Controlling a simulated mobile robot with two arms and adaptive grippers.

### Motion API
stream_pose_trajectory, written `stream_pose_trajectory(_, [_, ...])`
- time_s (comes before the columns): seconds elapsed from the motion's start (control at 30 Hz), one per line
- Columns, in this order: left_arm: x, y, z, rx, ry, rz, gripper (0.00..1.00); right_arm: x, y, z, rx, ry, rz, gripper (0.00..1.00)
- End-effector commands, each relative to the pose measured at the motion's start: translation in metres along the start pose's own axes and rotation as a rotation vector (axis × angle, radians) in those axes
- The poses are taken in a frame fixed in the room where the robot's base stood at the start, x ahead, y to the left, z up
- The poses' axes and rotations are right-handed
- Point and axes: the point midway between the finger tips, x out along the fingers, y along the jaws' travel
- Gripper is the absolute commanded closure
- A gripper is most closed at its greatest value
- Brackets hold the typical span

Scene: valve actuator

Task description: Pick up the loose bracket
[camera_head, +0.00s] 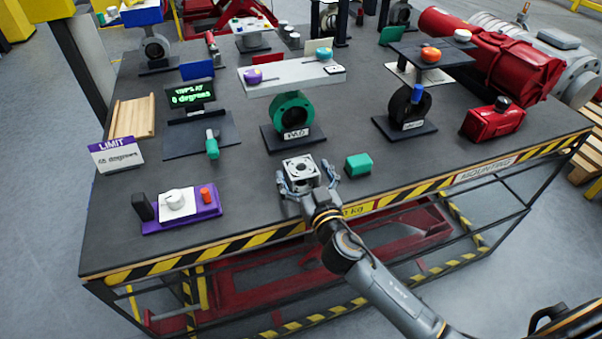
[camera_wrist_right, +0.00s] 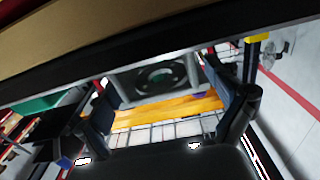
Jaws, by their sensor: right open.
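The loose bracket, a small grey metal block (camera_head: 300,168) with a round opening on top, stands near the front edge of the dark workbench. My right gripper (camera_head: 306,180) is open, with one finger on each side of the block. In the right wrist view the block (camera_wrist_right: 152,76) with its dark round hole shows between the two spread fingers of my right gripper (camera_wrist_right: 165,100). I cannot tell whether either finger touches it. My left gripper is not in view.
A green block (camera_head: 358,165) lies close to the right of the gripper. A green valve (camera_head: 292,115) stands behind the bracket. A purple control box (camera_head: 181,210) sits to the left. The bench's striped front edge (camera_head: 400,193) runs under my right arm.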

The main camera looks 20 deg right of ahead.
Motion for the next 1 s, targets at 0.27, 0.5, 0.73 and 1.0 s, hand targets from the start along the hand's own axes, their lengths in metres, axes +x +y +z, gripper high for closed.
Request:
stream_pose_trajectory(0.27, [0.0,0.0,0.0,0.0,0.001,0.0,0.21,-0.001,0.0,0.0,0.0,0.0,0.0,0.44])
stream_pose_trajectory(0.5, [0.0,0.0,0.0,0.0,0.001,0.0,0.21,0.0,0.0,-0.002,0.0,0.003,0.0,0.86])
stream_pose_trajectory(0.73, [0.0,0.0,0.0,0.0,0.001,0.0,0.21,0.0,0.0,-0.002,0.001,0.003,0.0,0.86])
stream_pose_trajectory(1.0, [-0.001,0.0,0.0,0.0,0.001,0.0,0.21,0.0,0.0,-0.024,0.001,0.009,-0.001,0.86])
